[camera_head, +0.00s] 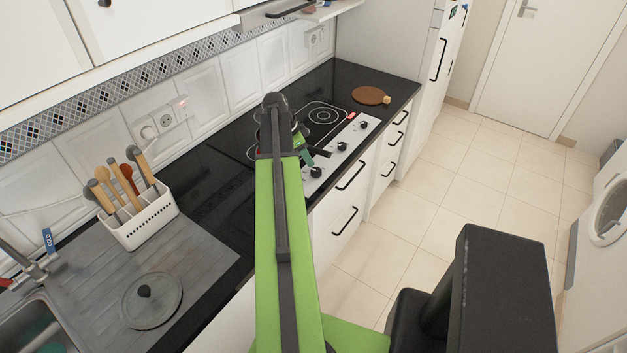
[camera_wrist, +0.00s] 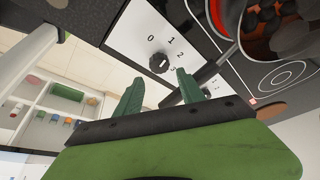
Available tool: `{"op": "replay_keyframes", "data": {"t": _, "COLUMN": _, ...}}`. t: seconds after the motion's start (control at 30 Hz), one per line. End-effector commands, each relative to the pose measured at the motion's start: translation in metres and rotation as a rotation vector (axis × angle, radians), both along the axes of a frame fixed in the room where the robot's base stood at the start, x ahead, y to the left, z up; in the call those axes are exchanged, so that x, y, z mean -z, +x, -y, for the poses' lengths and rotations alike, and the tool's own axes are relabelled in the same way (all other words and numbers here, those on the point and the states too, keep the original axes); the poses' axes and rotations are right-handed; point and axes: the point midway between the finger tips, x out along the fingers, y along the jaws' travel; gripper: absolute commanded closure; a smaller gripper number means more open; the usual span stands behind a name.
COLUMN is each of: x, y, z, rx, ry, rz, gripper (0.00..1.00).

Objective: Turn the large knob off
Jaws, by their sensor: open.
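The cooktop's white control strip (camera_head: 330,158) carries several black knobs. In the wrist view a dark knob (camera_wrist: 158,62) sits on the white panel with 0, 1, 2 and higher marks around it. Its exact pointer setting is too small to tell. My gripper (camera_wrist: 160,76) is open, with one green finger to each side below the knob in the picture, and nothing between them. In the head view my arm hides much of the gripper (camera_head: 307,158), which is over the near end of the strip, beside the nearest knob (camera_head: 316,172).
A pan with dark contents (camera_wrist: 270,22) stands on the cooktop, its dark handle (camera_head: 318,151) reaching over the strip close to my gripper. A round wooden board (camera_head: 371,95) lies beyond the cooktop. A utensil rack (camera_head: 140,220) and lid (camera_head: 151,300) are at left. The tiled floor (camera_head: 480,190) is clear.

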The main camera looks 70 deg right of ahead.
Motion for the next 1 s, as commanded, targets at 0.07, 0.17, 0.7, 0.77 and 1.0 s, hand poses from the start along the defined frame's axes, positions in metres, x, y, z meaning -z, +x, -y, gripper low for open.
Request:
{"op": "replay_keyframes", "data": {"t": 0.07, "x": 0.028, "y": -0.006, "z": 0.005, "rx": 0.003, "ry": 0.000, "rz": 0.000, "gripper": 0.54}}
{"op": "replay_keyframes", "data": {"t": 0.17, "x": 0.048, "y": -0.013, "z": 0.011, "rx": 0.002, "ry": 0.000, "rz": 0.000, "gripper": 0.54}}
{"op": "replay_keyframes", "data": {"t": 0.7, "x": 0.072, "y": -0.024, "z": 0.020, "rx": 0.001, "ry": 0.000, "rz": 0.000, "gripper": 0.58}}
{"op": "replay_keyframes", "data": {"t": 0.77, "x": 0.072, "y": -0.024, "z": 0.020, "rx": 0.001, "ry": 0.000, "rz": 0.000, "gripper": 0.66}}
{"op": "replay_keyframes", "data": {"t": 1.0, "x": 0.072, "y": -0.024, "z": 0.021, "rx": 0.001, "ry": -0.001, "rz": 0.001, "gripper": 0.97}}
